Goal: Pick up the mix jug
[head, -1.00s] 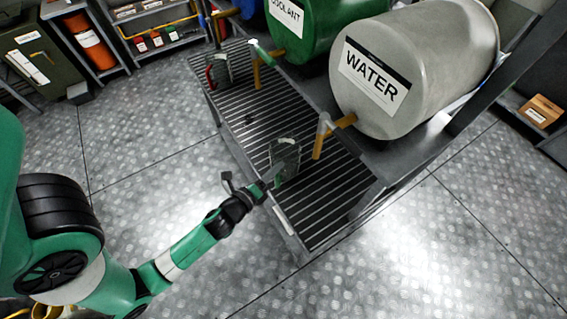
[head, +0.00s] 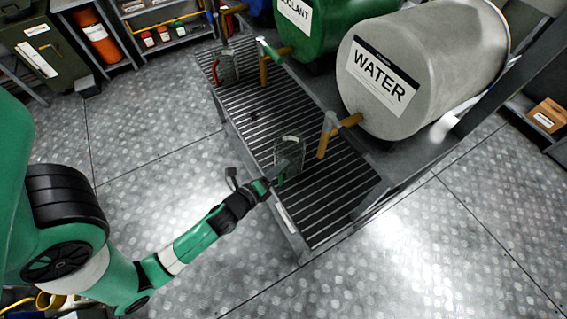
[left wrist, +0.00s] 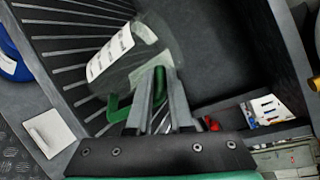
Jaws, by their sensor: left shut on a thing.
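A clear jug (head: 291,150) with a green handle stands on or just above the slatted rack, near the water tap. In the left wrist view the jug (left wrist: 128,58) shows a white label, too blurred to read, and its green handle (left wrist: 120,112). My left gripper (head: 279,174) is shut on that handle from the near side. Its fingers (left wrist: 152,98) cover part of the handle in the left wrist view. A second clear jug (head: 228,68) with a red handle stands at the rack's far left end. My right gripper is out of view.
The slatted rack (head: 335,205) runs below the grey WATER drum (head: 420,65) and the green COOLANT drum (head: 325,25). Yellow-brown taps, including the water tap (head: 338,133), jut out above it. The metal floor (head: 150,180) in front is clear.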

